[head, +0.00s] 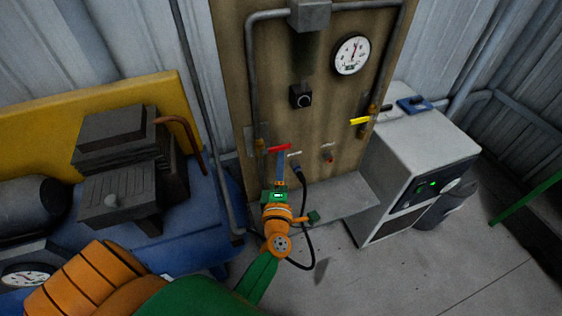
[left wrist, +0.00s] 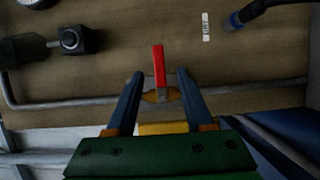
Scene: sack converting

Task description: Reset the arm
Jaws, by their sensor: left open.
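My left arm reaches up from the bottom of the head view, and its left gripper (head: 281,160) points at the wooden panel. A red valve handle (head: 279,148) is on a pipe at the panel, just beyond the fingertips. In the left wrist view, the blue fingers of the left gripper (left wrist: 160,80) are spread apart. The red handle (left wrist: 158,62) and its brass valve body (left wrist: 161,96) show between them, with gaps on both sides. Whether the fingers reach to the depth of the handle is hard to tell. My right gripper is not in view.
The panel (head: 320,110) carries a dial gauge (head: 350,55), a black knob (head: 301,97) and a yellow valve handle (head: 360,121). A grey cabinet (head: 405,150) stands right of it. A blue bench (head: 205,215) with dark machinery is at left. Floor is clear at lower right.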

